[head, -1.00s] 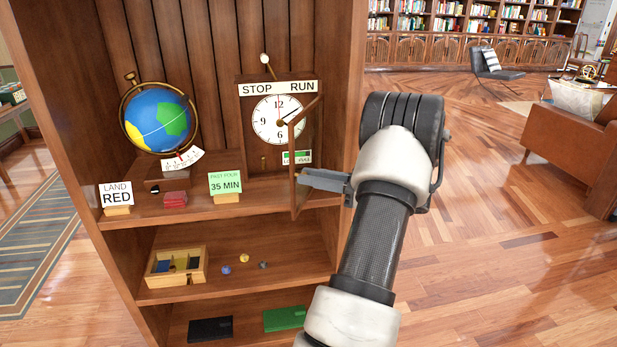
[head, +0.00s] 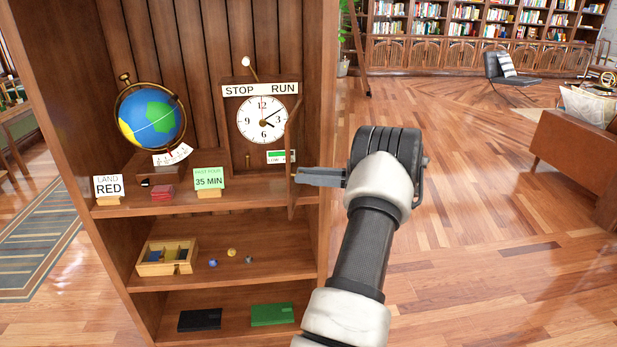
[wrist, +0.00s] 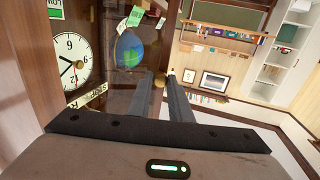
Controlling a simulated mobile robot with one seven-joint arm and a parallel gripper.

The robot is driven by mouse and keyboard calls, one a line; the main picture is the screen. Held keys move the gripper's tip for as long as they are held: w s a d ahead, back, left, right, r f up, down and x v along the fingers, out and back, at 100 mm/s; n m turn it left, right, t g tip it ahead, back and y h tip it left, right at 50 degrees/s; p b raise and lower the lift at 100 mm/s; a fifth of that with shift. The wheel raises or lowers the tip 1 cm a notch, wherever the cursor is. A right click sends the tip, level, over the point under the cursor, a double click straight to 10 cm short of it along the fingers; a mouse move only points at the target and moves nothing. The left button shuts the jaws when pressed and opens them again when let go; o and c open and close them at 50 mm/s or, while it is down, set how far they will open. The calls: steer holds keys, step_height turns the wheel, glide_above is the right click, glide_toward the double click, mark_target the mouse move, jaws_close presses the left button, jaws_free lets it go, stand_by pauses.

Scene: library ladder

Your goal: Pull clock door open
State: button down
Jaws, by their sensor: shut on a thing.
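The clock (head: 263,120) stands on the upper shelf under a STOP/RUN sign (head: 261,89). Its wood-framed door (head: 292,160) is swung outward at the clock's right side and shows nearly edge-on in the head view. My gripper (head: 299,174) is shut on the door near its free edge, at the right of the cabinet. The exact contact between fingers and knob is hard to see.
A globe (head: 150,117), a LAND RED card (head: 109,187) and a 35 MIN card (head: 209,179) share the shelf. Below are a wooden tray (head: 168,258) and small balls. The cabinet's right side panel (head: 325,130) is close to my gripper. Open floor (head: 470,210) lies to the right.

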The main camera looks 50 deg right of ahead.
stand_by(0.4)
steer(key=c, duration=1.6)
jaws_free()
steer(key=shift+c, duration=0.2)
steer(key=shift+s, duration=0.1)
steer(key=p+v, duration=0.1)
steer(key=v, duration=1.6)
steer(key=shift+d, duration=0.25)
